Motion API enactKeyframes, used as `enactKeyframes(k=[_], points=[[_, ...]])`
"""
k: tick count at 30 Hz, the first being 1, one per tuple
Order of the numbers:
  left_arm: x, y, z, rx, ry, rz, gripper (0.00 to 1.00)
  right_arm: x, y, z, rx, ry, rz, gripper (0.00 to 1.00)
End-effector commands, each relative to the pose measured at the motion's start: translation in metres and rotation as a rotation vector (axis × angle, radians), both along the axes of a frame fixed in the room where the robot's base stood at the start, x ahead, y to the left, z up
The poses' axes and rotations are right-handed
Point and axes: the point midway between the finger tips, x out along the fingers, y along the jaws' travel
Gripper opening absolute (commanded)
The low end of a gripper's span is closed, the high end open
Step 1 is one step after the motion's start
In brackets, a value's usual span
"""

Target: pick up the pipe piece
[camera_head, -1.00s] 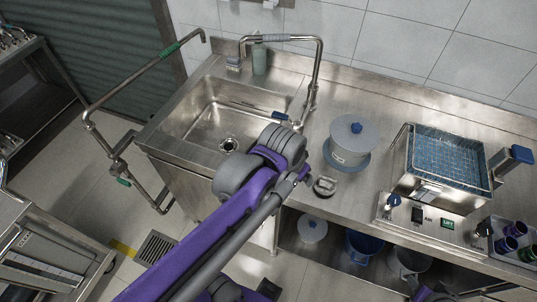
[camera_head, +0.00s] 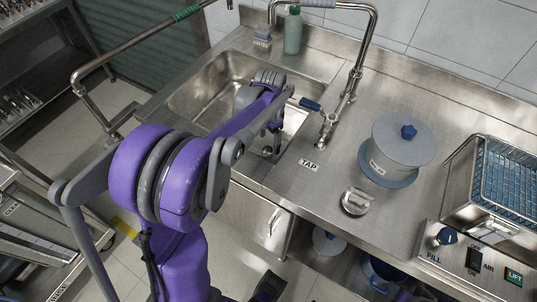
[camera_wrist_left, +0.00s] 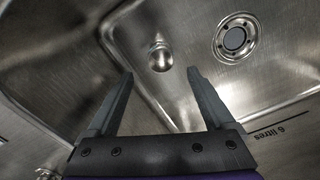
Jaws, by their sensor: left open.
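A small shiny metal piece with a rounded end (camera_wrist_left: 160,57) shows at the sink bottom in the left wrist view. It looks like the pipe piece, but I cannot be sure. My left gripper (camera_wrist_left: 160,74) is open and empty. Its fingers point down into the sink, and the metal piece appears just beyond and between the fingertips, apart from them. In the head view my left gripper (camera_head: 271,142) is inside the sink (camera_head: 205,84), near its front right corner. My arm hides much of the basin there, and I cannot make out the metal piece.
The drain (camera_wrist_left: 236,39) lies right of the metal piece in the wrist view. The sink walls are close around the gripper. A tap (camera_head: 345,90) stands right of the basin. A lidded grey pot (camera_head: 400,140) and a wire-basket tank (camera_head: 500,180) are on the counter.

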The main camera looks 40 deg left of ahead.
Motion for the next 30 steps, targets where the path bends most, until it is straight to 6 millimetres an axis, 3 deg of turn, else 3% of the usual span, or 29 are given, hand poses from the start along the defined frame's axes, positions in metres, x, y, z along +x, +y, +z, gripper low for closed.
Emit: enactKeyframes(k=[8,15,25,30], points=[[-0.001,0.001,-0.025,0.000,0.000,0.001,0.87,-0.001,0.000,-0.003,0.000,0.001,0.000,0.50],[-0.003,0.003,-0.061,0.000,-0.001,0.000,0.87,-0.001,0.000,-0.008,0.000,0.002,0.000,0.50],[-0.004,0.003,-0.068,0.001,-0.001,0.001,0.87,-0.001,0.000,-0.008,0.000,0.003,0.000,0.50],[-0.004,0.003,-0.068,0.001,-0.001,0.001,0.58,-0.001,0.000,-0.008,0.000,0.003,0.000,0.50]])
